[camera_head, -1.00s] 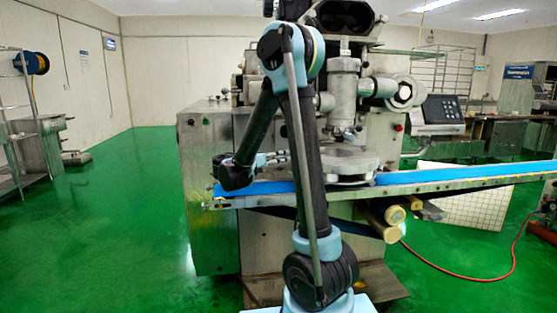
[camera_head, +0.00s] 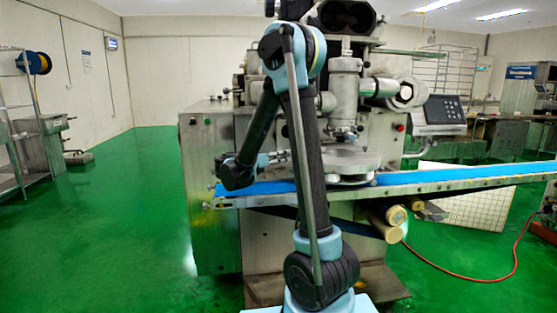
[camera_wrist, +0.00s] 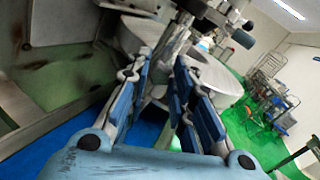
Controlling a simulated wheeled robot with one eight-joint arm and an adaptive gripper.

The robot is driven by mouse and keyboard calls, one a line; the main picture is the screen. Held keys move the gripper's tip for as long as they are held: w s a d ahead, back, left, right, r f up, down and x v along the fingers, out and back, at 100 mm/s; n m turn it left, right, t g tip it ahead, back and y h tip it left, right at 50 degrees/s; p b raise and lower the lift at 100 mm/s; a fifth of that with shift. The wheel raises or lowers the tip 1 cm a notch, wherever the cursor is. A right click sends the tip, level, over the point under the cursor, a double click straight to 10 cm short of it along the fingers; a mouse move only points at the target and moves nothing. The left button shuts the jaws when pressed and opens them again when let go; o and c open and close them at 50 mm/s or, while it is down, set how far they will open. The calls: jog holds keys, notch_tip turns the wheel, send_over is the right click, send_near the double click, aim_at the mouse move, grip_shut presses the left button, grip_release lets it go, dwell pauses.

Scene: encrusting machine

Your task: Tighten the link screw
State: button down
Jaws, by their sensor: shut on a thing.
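My gripper (camera_wrist: 164,68) is at the machine's round metal disc in the wrist view. Its two fingers with blue pads reach forward toward the metal post (camera_wrist: 176,42) above the disc. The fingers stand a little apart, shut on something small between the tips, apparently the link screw. The screw itself is too small and too hidden by the fingers to make out. In the head view my gripper (camera_head: 280,157) shows partly behind my arm, at the left side of the disc (camera_head: 342,159), just above the blue belt.
The encrusting machine (camera_head: 215,140) fills the middle. Its blue conveyor belt (camera_head: 450,175) runs out to the right below the disc. A control panel (camera_head: 443,110) stands at the right. A red hose (camera_head: 470,277) lies on the green floor. The floor at the left is free.

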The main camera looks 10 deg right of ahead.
jog(key=shift+d+f+m, duration=0.1)
jog(key=shift+f+m, duration=0.1)
jog(key=shift+m, duration=8.65)
jog(key=shift+f+m, duration=0.15)
jog(key=shift+m, duration=8.7)
jog(key=c, duration=1.4)
grip_release()
